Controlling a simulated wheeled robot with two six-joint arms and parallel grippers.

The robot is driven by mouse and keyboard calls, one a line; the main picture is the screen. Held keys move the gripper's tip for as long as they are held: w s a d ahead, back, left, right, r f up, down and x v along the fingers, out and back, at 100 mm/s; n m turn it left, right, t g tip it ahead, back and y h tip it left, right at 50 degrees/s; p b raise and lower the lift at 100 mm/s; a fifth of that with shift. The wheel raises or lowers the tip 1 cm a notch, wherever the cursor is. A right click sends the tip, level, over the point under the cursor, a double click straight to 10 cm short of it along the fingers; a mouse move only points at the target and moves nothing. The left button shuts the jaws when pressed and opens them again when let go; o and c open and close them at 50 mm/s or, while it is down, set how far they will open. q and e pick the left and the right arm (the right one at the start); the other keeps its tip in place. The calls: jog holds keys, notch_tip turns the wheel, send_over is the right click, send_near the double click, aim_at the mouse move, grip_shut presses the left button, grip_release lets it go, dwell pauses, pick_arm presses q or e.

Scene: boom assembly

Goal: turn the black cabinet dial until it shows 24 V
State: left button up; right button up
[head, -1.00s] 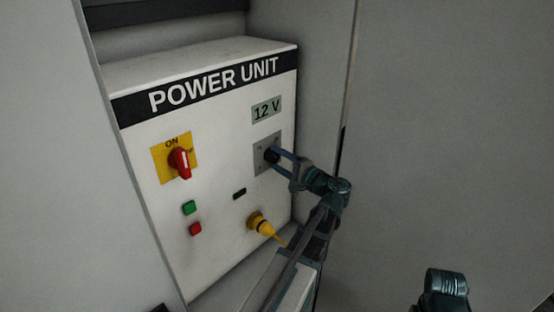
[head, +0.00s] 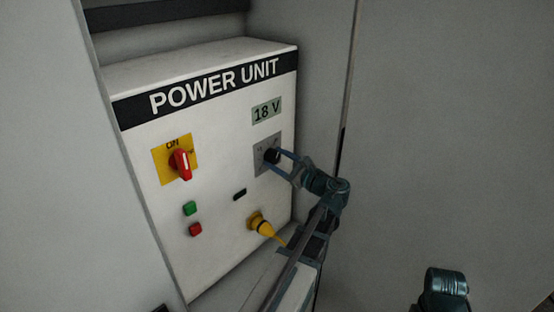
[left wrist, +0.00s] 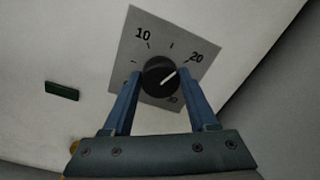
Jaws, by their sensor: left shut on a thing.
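The black dial (head: 271,156) sits on a grey scale plate (left wrist: 190,40) on the white power unit. My left gripper (head: 276,157) is shut on the dial, with one finger on each side of it. The scale numbers 10, 20 and 30 show; part of the scale is hidden by the fingers. The display (head: 267,111) above the dial reads 18 V. My right gripper is not in view.
On the white power unit (head: 220,120), a red switch (head: 181,164) sits on a yellow ON plate at left, with green (head: 190,208) and red (head: 195,229) buttons below. A yellow plug (head: 261,224) sticks out below the dial, close to my left arm. A grey wall stands at right.

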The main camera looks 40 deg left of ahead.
pick_arm(q)
jog(key=m, duration=0.5)
jog(key=shift+m, duration=0.3)
jog(key=m, duration=0.4)
jog(key=shift+m+p, duration=0.3)
jog(key=shift+m, duration=0.4)
jog(key=o, duration=1.4)
jog(key=shift+d, duration=0.15)
jog(key=d, duration=0.4)
jog(key=s+d, duration=0.1)
jog(key=d, duration=0.8)
jog(key=shift+s+d+r, duration=0.1)
jog(key=shift+s+d, duration=0.1)
jog(key=shift+d, duration=0.1)
